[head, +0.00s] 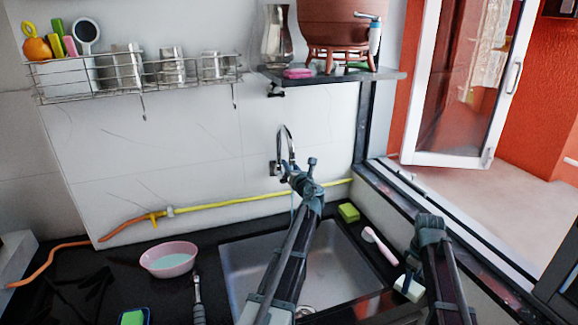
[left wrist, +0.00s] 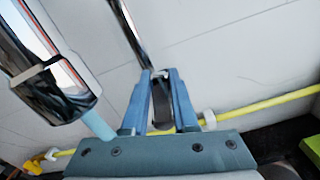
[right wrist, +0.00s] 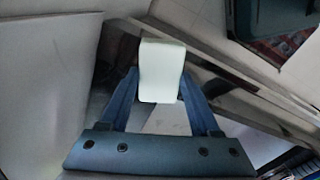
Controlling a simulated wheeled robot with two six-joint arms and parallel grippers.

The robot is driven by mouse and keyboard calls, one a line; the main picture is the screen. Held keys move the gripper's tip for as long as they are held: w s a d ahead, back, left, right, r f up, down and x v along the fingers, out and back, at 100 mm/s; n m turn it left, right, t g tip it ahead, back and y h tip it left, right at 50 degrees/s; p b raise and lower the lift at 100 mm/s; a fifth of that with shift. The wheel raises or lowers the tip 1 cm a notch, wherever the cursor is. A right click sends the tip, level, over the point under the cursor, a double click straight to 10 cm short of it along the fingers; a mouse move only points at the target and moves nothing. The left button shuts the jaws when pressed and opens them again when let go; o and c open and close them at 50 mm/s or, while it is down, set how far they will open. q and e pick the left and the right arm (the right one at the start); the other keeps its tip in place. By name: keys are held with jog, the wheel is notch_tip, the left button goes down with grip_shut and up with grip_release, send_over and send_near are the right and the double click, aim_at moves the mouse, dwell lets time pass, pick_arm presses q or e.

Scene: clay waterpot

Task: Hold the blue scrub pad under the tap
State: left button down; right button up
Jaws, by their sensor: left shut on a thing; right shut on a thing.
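The chrome tap (head: 287,146) stands at the back wall over the sink; its shiny spout also shows in the left wrist view (left wrist: 68,88). A pale blue stream (left wrist: 98,125) comes from the spout. My left gripper (head: 306,178) is shut on a dark part, seemingly the tap's lever (left wrist: 161,104). My right gripper (right wrist: 160,95) is shut on a pale mint block (right wrist: 160,68), which hangs right of the sink in the head view (head: 408,289). It does not look blue. A green pad with a blue edge (head: 133,317) lies at the bottom left, partly cut off.
The grey sink (head: 245,262) is sunk in the black counter. A pink bowl (head: 168,259) and a dark-handled tool (head: 198,300) are at its left. A green sponge (head: 348,212) and a pink-white brush (head: 380,245) lie at its right. A yellow hose (head: 230,201) runs along the wall.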

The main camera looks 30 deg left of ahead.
pick_arm(q)
jog(key=c, duration=0.7)
grip_release()
jog(key=v, duration=1.2)
jog(key=shift+d+r, duration=0.1)
jog(key=shift+r, duration=0.1)
